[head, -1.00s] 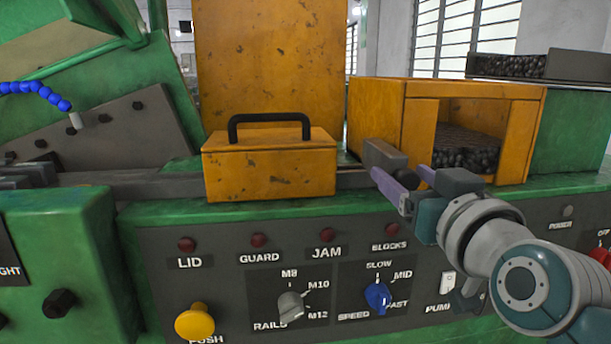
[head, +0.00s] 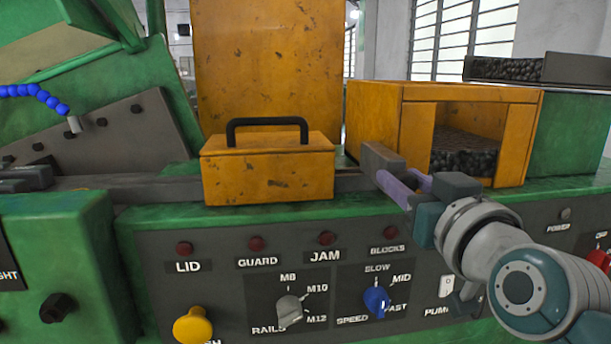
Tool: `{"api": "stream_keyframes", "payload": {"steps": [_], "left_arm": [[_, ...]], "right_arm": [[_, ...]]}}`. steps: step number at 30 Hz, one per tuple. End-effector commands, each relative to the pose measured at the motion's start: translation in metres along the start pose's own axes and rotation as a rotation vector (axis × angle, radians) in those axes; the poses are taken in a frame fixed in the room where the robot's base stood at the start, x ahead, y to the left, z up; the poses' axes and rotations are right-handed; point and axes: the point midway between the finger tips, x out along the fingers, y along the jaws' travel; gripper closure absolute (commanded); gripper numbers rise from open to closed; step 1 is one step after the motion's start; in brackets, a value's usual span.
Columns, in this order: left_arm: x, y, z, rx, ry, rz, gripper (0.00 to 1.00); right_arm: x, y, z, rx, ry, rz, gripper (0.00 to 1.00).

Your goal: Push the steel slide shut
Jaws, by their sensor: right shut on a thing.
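The steel slide (head: 383,160) is a grey block at the right end of the grey rail, in front of the orange box with the open front. My right gripper (head: 406,187) has purple fingers and is shut on the near end of the slide. The exact contact between the fingers is partly hidden by the fingers themselves. My left gripper is not in view.
An orange lid with a black handle (head: 267,170) sits over the rail (head: 130,190) to the left of the slide. An open orange box (head: 375,125) stands behind my right gripper. Below are a red-lamp panel, a yellow push button (head: 193,325) and knobs.

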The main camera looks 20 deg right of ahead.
Motion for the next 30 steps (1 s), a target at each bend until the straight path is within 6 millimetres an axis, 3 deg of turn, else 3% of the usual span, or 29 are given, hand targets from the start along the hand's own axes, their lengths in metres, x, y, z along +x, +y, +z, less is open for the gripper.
{"api": "stream_keyframes", "payload": {"steps": [23, 30], "left_arm": [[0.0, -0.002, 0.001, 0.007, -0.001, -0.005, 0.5], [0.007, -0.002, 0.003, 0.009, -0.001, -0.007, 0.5]], "right_arm": [[0.002, 0.0, 0.0, 0.0, 0.0, 0.001, 1.0], [0.037, 0.0, 0.002, 0.0, 0.001, 0.0, 1.0]]}}
